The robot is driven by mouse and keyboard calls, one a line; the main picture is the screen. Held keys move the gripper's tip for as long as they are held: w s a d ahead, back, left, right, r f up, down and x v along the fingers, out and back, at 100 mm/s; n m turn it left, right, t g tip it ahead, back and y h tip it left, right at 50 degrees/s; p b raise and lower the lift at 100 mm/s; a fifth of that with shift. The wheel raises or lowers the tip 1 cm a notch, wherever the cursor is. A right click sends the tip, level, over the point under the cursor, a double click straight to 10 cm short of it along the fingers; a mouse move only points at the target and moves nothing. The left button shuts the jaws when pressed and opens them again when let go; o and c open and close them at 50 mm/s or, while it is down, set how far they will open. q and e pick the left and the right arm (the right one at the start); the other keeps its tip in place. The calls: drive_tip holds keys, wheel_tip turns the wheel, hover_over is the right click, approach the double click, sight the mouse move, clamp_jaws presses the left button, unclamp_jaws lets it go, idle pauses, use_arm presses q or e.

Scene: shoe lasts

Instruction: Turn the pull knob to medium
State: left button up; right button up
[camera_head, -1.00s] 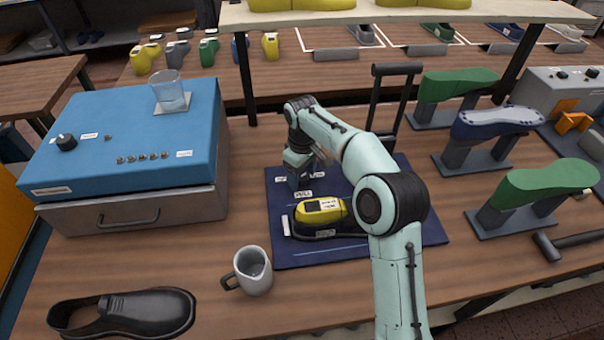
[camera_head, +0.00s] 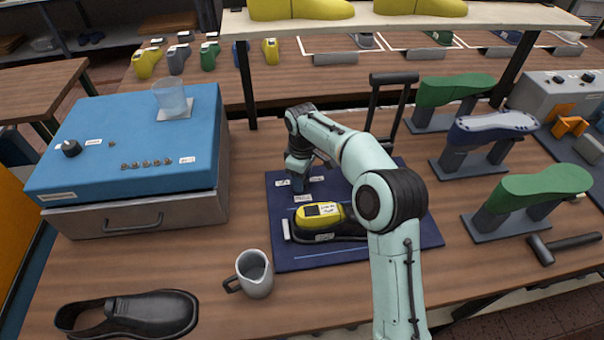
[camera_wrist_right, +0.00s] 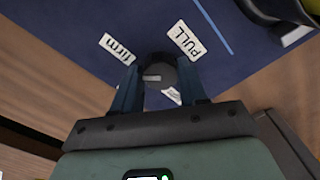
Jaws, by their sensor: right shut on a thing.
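My right gripper (camera_wrist_right: 159,76) is shut on a dark round knob (camera_wrist_right: 161,70) on the blue mat (camera_head: 340,258). The knob has a pale pointer mark, which lies toward the left in the right wrist view. A "firm" label (camera_wrist_right: 117,48) and a "PULL" label (camera_wrist_right: 186,40) lie on either side of the knob. A third label (camera_wrist_right: 172,95) is partly hidden behind the knob and a finger, and I cannot read it. In the head view my right gripper (camera_head: 298,184) reaches down at the mat's left part and hides the knob. My left gripper is not in view.
A yellow and black shoe last (camera_head: 322,214) lies on the mat just in front of my right gripper. A grey mug (camera_head: 254,274) and a black shoe (camera_head: 140,313) stand nearer. A blue box (camera_head: 130,140) is at left, green and navy lasts at right.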

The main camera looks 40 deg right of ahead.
drive_tip(key=n+p, duration=0.3)
drive_tip(key=n, duration=0.1)
drive_tip(key=shift+w+r+n, duration=0.1)
drive_tip(key=shift+r+n, duration=0.05)
drive_tip(key=shift+n, duration=0.15)
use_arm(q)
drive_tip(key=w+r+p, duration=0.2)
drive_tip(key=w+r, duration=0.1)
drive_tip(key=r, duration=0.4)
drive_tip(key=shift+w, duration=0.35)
use_arm(e)
drive_tip(key=shift+n, duration=2.2)
drive_tip(key=shift+d, duration=0.1)
drive_tip(key=o, duration=1.1)
drive_tip(key=shift+c, duration=0.2)
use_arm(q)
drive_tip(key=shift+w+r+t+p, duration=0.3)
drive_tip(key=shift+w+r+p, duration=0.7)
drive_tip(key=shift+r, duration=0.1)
use_arm(e)
wheel_tip(320, 180, up, 13)
